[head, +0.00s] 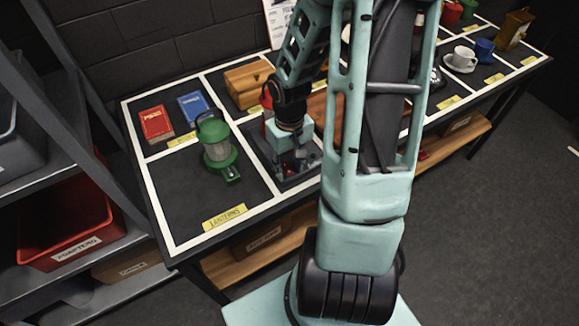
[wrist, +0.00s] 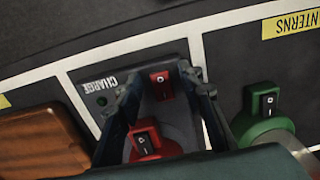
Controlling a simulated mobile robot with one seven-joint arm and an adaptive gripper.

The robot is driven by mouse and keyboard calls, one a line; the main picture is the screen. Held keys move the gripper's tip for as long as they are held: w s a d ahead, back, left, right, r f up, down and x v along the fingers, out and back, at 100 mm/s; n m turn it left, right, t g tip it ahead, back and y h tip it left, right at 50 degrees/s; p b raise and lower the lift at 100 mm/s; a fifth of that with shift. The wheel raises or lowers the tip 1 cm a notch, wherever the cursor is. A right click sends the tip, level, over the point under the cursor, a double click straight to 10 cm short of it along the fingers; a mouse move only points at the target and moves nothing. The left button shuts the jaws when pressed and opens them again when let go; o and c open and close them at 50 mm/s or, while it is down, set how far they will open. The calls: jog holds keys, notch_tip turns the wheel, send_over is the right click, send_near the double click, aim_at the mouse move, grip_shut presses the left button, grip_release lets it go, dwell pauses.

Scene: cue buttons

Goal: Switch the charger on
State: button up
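The charger (wrist: 181,122) is a grey unit on the table, marked CHARGE. A red rocker switch (wrist: 162,84) sits at its far end in the wrist view; its setting is too small to tell. A small dark green indicator (wrist: 102,100) lies beside the label and looks unlit. A red lantern (wrist: 147,142) with its own black switch stands at the charger; its lower edge is hidden. My gripper (head: 291,168) is over the charger, its fingers apart and empty, one on each side of the red switch in the wrist view. Contact cannot be told.
A green lantern (head: 218,147) stands just left of the charger, with its switch (wrist: 267,101) facing out. A wooden box (head: 246,85) is behind. Red and blue boxes (head: 156,124) lie at the back left. The front left of the lantern compartment is clear.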

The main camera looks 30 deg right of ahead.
grip_shut()
jog(key=shift+w+r+g+p, duration=0.15)
jog(key=shift+w+g+p, duration=0.15)
jog(key=shift+g+p, duration=0.4)
jog(key=shift+w+g, duration=0.15)
jog(key=shift+g, duration=0.85)
grip_release()
